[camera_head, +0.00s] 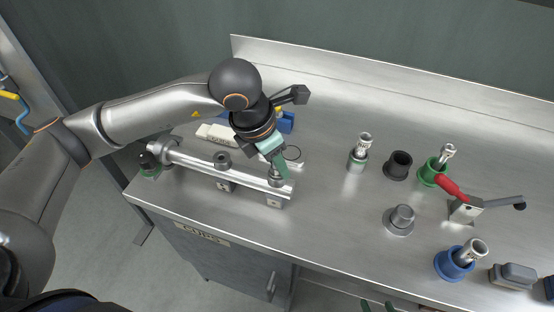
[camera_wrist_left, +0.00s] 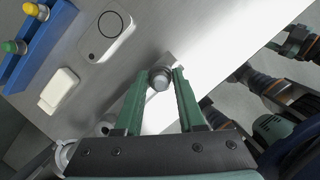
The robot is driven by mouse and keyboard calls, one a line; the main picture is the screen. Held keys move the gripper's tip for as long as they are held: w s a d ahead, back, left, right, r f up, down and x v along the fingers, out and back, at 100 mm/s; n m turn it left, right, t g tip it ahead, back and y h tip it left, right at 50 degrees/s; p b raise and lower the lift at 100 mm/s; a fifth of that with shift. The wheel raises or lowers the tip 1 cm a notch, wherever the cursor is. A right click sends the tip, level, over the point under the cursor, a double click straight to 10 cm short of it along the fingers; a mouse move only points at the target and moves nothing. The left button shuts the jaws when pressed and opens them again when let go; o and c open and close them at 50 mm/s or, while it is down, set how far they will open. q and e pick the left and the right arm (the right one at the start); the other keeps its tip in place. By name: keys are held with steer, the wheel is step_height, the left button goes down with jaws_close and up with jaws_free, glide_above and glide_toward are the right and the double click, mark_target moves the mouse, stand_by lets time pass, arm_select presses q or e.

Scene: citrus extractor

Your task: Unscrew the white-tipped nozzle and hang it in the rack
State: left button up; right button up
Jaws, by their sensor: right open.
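A metal manifold bar (camera_head: 205,170) lies along the table's left front. My left gripper (camera_head: 280,172) points down at its right end, its green fingers either side of a round metal fitting. In the left wrist view the fitting (camera_wrist_left: 160,79) sits between the fingertips (camera_wrist_left: 161,74); I cannot tell whether they touch it. No white tip is clearly visible on it. A blue holder (camera_wrist_left: 40,42) with yellow and green pieces lies behind; it may be the rack. My right gripper (camera_head: 377,306) is open, only its green fingertips showing at the bottom edge of the head view.
Metal pieces stand in a green cup (camera_head: 432,176) and a blue cup (camera_head: 449,266) at right. A black cup (camera_head: 398,166), a grey stepped piece (camera_head: 399,221) and a red-handled clamp (camera_head: 466,208) stand nearby. A white block (camera_wrist_left: 59,91) lies by the blue holder.

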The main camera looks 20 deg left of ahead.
arm_select(q)
steer(key=shift+c, duration=1.1)
steer(key=n, duration=0.3)
steer(key=n+y, duration=0.1)
steer(key=n, duration=0.1)
steer(key=shift+d+n+t+y, duration=0.1)
steer(key=shift+n+t+y, duration=0.2)
steer(key=shift+n+t, duration=0.1)
steer(key=n+y, duration=0.1)
steer(key=n, duration=0.5)
steer(key=shift+y, duration=0.4)
steer(key=o, duration=0.7)
steer(key=shift+o, duration=0.2)
steer(key=m, duration=0.2)
steer(key=m+h, duration=0.1)
steer(key=m, duration=0.2)
steer(key=shift+h, duration=0.3)
steer(key=m+h, duration=0.1)
steer(key=m, duration=0.6)
steer(key=shift+g+h, duration=0.4)
